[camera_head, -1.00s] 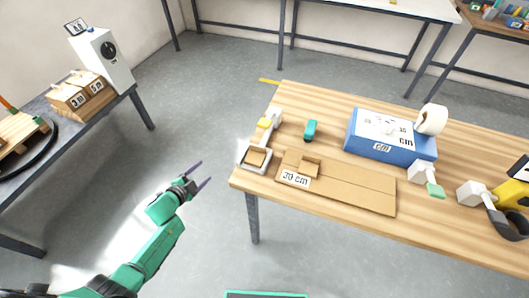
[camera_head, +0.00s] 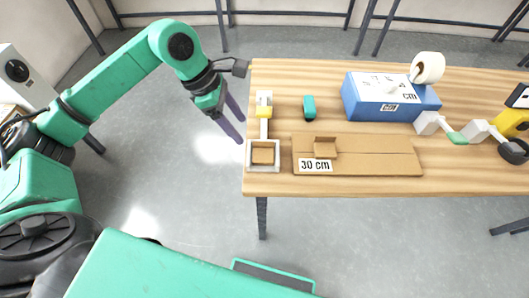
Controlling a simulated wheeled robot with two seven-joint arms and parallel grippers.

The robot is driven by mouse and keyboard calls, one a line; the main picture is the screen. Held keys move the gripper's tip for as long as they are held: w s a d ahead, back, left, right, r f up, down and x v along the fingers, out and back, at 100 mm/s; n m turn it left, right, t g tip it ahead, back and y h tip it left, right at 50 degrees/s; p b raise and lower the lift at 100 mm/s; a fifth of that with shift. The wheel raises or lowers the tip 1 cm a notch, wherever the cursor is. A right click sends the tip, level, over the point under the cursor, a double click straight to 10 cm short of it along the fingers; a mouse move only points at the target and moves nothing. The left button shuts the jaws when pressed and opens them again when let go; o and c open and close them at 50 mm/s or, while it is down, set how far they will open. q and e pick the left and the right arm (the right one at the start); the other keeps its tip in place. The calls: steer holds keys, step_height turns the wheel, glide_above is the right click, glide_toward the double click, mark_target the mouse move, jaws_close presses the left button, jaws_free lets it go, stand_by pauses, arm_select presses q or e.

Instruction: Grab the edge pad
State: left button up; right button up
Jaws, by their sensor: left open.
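A small brown square pad (camera_head: 263,156), which looks like the edge pad, lies inside a white square frame (camera_head: 249,166) at the table's front left corner. A similar small cardboard block (camera_head: 325,145) sits on a flat cardboard sheet (camera_head: 385,157) with a "30 cm" label (camera_head: 316,166); I cannot tell which of the two is meant. My left gripper (camera_head: 239,129) is open and empty. Its two purple fingers point down just off the table's left edge, up and left of the white frame in the picture. My right gripper is not in view.
The wooden table (camera_head: 440,178) also holds a yellow-and-white handled piece (camera_head: 264,108), a teal block (camera_head: 309,108), a blue box (camera_head: 375,106), a white tape roll (camera_head: 428,67) and a yellow tool (camera_head: 510,123). Grey floor lies left of the table.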

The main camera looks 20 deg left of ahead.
arm_select(q)
steer(key=p, duration=0.2)
glide_toward(263, 155)
steer(key=shift+x, duration=0.95)
steer(key=p+x, duration=0.2)
steer(key=x, duration=0.3)
steer(key=shift+f, duration=0.1)
steer(key=shift+w+d+f, duration=0.1)
steer(key=shift+d+f, duration=0.05)
steer(key=shift+f, duration=0.35)
jaws_close()
steer(key=shift+r, duration=0.1)
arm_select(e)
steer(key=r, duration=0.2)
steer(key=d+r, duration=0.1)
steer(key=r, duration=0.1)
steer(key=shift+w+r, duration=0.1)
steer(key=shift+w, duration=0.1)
